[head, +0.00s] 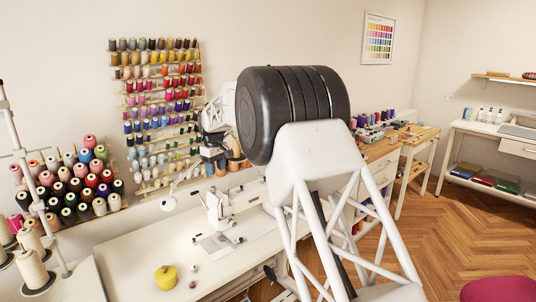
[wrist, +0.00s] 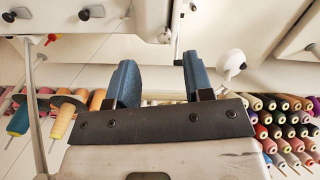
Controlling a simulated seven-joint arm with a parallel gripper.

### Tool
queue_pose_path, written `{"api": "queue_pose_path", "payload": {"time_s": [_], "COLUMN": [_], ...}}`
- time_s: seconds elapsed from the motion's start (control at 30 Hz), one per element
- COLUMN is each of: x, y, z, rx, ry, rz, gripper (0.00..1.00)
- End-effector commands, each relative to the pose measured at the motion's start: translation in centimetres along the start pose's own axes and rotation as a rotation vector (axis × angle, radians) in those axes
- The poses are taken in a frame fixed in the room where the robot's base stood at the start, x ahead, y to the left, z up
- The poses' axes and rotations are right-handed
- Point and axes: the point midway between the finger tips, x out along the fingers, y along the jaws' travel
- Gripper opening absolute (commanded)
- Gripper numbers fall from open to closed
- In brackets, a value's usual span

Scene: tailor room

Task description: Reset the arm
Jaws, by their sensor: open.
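My gripper (wrist: 158,64) shows in the wrist view with its two blue fingers spread apart and nothing between them. In the head view my white arm with its thick black joint reaches toward the thread wall, and the arm hides much of the middle. The gripper end there is small and partly hidden, above the white sewing table (head: 135,250). A white sewing machine (head: 217,207) stands on that table, below the gripper end.
A wall rack (head: 160,100) of colored thread spools is behind the arm. More spools stand on a rack (head: 70,185) at left. A yellow round object (head: 166,277) and small spools lie on the table's front. A wooden-topped bench (head: 385,150) is right of the arm.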

Motion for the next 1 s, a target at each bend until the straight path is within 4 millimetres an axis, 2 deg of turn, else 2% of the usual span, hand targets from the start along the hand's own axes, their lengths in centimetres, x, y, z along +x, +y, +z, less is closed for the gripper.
{"api": "queue_pose_path", "payload": {"time_s": [0.17,0.47,0.77,1.0], "x": [-2.5,-6.8,-10.0,-12.0], "y": [0.4,0.6,-0.3,-1.8], "z": [3.7,12.1,20.9,27.9], "rx": [0.048,0.159,0.270,0.358], "ry": [0.011,0.032,0.051,0.068], "rz": [0.007,0.021,0.034,0.045], "gripper": [0.47,0.47,0.47,0.47]}}
